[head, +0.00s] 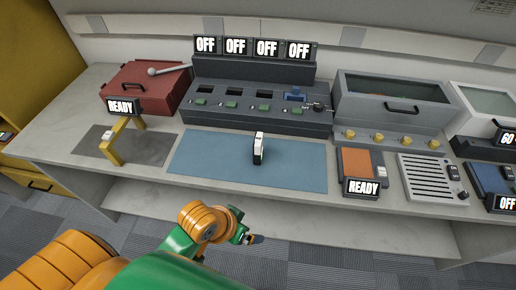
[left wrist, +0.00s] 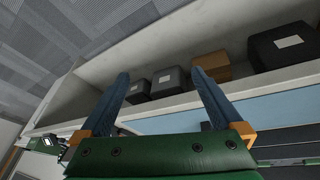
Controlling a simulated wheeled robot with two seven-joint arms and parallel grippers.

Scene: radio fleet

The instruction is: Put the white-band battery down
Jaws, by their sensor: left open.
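A small upright block in dark, white and green, which looks like the white-band battery (head: 258,148), stands on the blue mat (head: 205,160) near its middle. My left gripper (head: 252,238) is in front of the table's front edge, below the battery in the head view and well apart from it. In the left wrist view the two fingers of my left gripper (left wrist: 162,78) are spread with nothing between them. The battery cannot be made out in the left wrist view. My right gripper is in neither view.
Behind the mat stands a dark charger (head: 260,103) with several OFF displays. A red toolbox (head: 138,88) and a grey pad with a yellow stand (head: 118,140) are at left. An orange pad (head: 357,164) is at right. Boxes (left wrist: 167,82) sit on the shelf below the table.

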